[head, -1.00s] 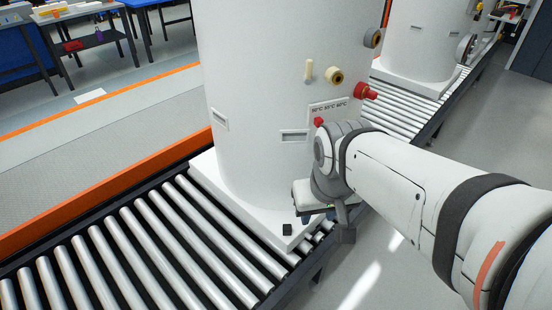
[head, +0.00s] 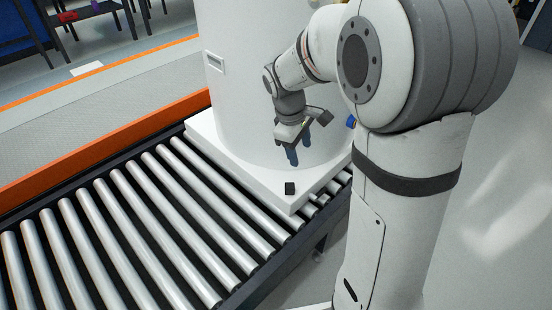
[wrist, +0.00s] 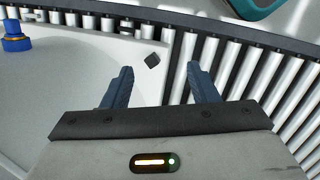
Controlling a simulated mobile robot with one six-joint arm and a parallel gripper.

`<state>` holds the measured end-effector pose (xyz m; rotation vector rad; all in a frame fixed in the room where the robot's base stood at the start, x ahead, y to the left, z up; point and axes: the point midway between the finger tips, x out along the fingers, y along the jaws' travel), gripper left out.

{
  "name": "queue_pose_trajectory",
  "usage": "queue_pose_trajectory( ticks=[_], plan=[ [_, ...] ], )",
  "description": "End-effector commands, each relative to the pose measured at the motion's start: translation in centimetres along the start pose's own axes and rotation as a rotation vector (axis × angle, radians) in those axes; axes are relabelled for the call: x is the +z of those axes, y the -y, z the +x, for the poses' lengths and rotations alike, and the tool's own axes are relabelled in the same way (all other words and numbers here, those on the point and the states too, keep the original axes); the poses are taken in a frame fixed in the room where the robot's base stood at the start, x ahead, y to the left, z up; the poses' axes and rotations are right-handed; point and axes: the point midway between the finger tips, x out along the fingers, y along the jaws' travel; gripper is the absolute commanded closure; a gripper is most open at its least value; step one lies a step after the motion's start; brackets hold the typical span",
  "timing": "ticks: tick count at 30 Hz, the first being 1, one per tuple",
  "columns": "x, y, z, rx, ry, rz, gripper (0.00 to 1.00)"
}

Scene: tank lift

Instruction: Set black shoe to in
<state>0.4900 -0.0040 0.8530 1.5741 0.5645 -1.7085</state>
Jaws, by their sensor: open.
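The black shoe (head: 290,188) is a small dark block on the corner of the white base plate (head: 330,180) under the tank. In the wrist view the shoe (wrist: 152,60) shows between and just beyond my fingertips, nearer the left finger. My gripper (head: 299,150) points down beside the tank wall, its blue fingers apart and empty. In the head view it is over the plate, behind the shoe. The fingers (wrist: 159,72) also show open in the wrist view. I see no contact with the shoe.
The white tank (head: 250,110) rises right behind my gripper. A blue fitting (head: 351,121) shows at its right, and also in the wrist view (wrist: 15,36). The metal rollers (head: 130,230) left of the plate are clear. An orange rail (head: 110,148) runs along the far side.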

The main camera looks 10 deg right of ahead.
Motion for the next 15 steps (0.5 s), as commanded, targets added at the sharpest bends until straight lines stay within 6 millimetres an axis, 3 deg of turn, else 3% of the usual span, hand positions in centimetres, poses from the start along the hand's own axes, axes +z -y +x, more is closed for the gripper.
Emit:
queue_pose_trajectory(
  ticks=[1, 6, 10, 15],
  plan=[
    [-2.3, -0.4, 4.5, -0.001, 0.033, -0.087, 0.46],
    [-7.4, -2.0, 12.3, 0.002, 0.117, -0.342, 0.46],
    [-10.0, -2.5, 16.4, 0.001, 0.160, -0.476, 0.46],
    [-11.3, -2.9, 18.8, -0.001, 0.186, -0.557, 0.46]
  ],
)
